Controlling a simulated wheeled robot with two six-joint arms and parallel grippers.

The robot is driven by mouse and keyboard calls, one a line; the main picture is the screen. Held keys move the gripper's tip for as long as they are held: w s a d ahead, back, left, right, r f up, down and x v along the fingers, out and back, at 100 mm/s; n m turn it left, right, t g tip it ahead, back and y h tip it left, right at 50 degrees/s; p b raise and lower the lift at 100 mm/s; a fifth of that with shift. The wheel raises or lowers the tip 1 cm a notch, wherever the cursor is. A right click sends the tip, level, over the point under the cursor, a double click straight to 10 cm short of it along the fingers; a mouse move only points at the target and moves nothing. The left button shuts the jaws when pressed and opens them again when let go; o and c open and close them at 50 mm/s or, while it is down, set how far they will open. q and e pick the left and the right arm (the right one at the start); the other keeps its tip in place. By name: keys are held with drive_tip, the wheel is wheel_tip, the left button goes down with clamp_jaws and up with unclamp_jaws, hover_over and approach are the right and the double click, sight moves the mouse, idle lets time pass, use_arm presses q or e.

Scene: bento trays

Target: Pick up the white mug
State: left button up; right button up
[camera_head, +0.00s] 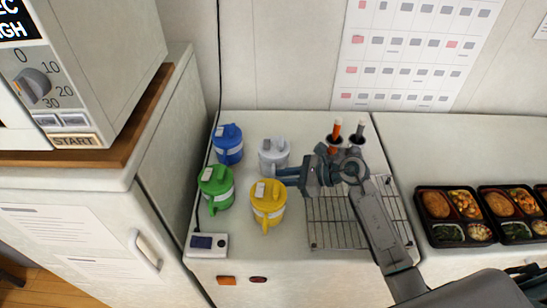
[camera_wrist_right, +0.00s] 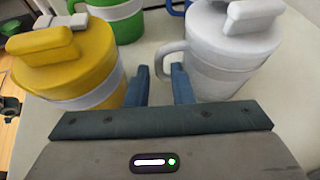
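The white mug (camera_head: 273,155) stands upright on the counter, lidded, behind the yellow mug. In the right wrist view the white mug (camera_wrist_right: 225,62) is at the upper right, with its handle (camera_wrist_right: 161,62) pointing left. My right gripper (camera_head: 278,176) reaches in from the right, between the white and yellow mugs. In the wrist view its fingers (camera_wrist_right: 160,84) are apart. The handle's outer edge lies in line with the gap between them; I cannot tell whether a finger touches it. My left gripper is not in view.
The yellow mug (camera_head: 267,211), green mug (camera_head: 214,190) and blue mug (camera_head: 228,147) stand close by. A wire rack (camera_head: 325,228) lies right of them, with bento trays (camera_head: 428,220) further right. A small device (camera_head: 208,244) sits at the counter's front left. A microwave (camera_head: 85,70) is at left.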

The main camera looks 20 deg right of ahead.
drive_tip(key=shift+w+a+f, duration=0.25)
drive_tip(key=shift+a, duration=0.2)
clamp_jaws()
drive_tip(key=shift+r, duration=0.1)
drive_tip(key=shift+w, duration=0.1)
